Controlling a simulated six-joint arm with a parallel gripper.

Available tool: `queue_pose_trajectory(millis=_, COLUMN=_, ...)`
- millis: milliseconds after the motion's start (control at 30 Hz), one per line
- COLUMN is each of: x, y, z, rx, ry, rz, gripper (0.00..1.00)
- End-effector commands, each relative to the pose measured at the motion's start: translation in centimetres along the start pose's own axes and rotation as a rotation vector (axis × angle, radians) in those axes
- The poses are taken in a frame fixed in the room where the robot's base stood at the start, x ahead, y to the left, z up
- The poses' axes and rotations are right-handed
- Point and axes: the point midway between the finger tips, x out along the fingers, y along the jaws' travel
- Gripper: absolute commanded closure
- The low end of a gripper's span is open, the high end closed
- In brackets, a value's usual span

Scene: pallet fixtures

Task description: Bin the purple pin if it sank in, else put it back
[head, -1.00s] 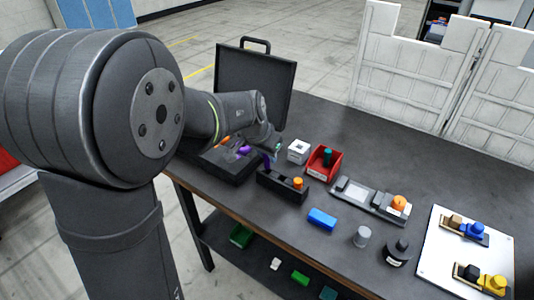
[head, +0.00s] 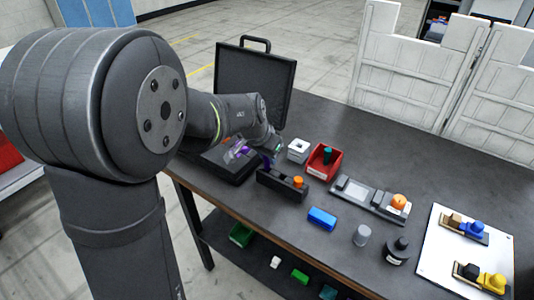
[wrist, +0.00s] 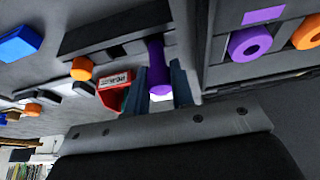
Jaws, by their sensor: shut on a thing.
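The purple pin (wrist: 158,72) is between the two fingers of my gripper (wrist: 158,88), which is shut on it. In the head view the purple pin (head: 267,162) is roughly upright at the left end of a black block (head: 282,188). In the wrist view its far end overlaps the block (wrist: 85,40); I cannot tell how deep it sits or whether it is in a hole. An orange pin (head: 298,182) stands at the block's right end. A red bin (head: 318,168) with a teal piece in it stands behind the block.
An open black case (head: 252,82) stands at the back left; a purple ring (wrist: 250,42) and an orange ring lie in its tray. A white block (head: 298,150), a blue block (head: 321,218), a grey cylinder (head: 362,236) and a grey fixture (head: 365,199) are nearby.

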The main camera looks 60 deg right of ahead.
Motion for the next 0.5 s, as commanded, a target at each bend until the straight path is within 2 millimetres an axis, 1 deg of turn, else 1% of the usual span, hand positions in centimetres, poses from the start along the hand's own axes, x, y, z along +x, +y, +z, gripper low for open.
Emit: queue_pose_trajectory(millis=500, x=1.0, y=0.0, z=0.41, rx=0.0, ry=-0.001, rz=0.0, gripper=1.0)
